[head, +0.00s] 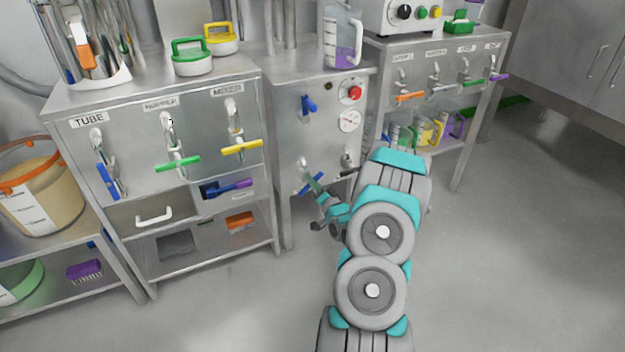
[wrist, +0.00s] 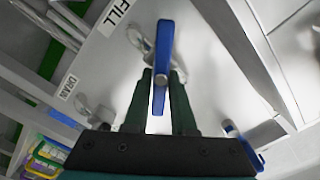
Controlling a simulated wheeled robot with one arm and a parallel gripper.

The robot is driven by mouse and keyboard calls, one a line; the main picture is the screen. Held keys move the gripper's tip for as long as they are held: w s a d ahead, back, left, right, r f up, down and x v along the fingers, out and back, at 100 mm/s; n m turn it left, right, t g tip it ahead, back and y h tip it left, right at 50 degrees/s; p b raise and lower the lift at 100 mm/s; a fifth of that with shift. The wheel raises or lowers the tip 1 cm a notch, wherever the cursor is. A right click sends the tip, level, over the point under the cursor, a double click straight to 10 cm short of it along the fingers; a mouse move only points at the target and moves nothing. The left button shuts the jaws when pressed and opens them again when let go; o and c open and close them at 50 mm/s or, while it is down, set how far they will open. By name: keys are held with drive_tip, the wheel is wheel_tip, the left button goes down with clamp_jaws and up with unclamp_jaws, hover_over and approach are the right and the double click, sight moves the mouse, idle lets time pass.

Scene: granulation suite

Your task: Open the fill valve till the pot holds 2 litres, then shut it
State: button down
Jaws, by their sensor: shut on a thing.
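The fill valve's blue lever (wrist: 165,45) stands below the FILL label (wrist: 118,12) in the wrist view, on a pale metal panel. My gripper (wrist: 160,100) has its two dark green fingers on either side of this lever and is shut on it. In the head view the blue lever (head: 302,188) is slanted, low on the middle steel cabinet, with my gripper (head: 315,186) at it. A clear jug (head: 343,38) with purple in its lower part stands on that cabinet. I cannot tell whether it is the pot, nor read a litre level.
A DRAIN label (wrist: 68,87) and a metal fitting lie left of the fill valve in the wrist view. Another blue lever (wrist: 243,146) is at right. The left cabinet carries blue, green and yellow levers (head: 178,164). The floor (head: 220,310) in front is clear.

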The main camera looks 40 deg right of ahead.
drive_tip(key=m, duration=0.3)
drive_tip(key=shift+d+f+m, duration=0.1)
drive_tip(key=shift+f+m, duration=0.05)
drive_tip(key=shift+m, duration=0.15)
drive_tip(key=shift+f+m, duration=0.2)
drive_tip(key=shift+m, duration=1.8)
drive_tip(key=c, duration=0.8)
unclamp_jaws()
drive_tip(key=shift+o, duration=0.2)
drive_tip(key=v, duration=0.8)
drive_tip(key=shift+b, duration=0.45)
drive_tip(key=shift+w, duration=0.1)
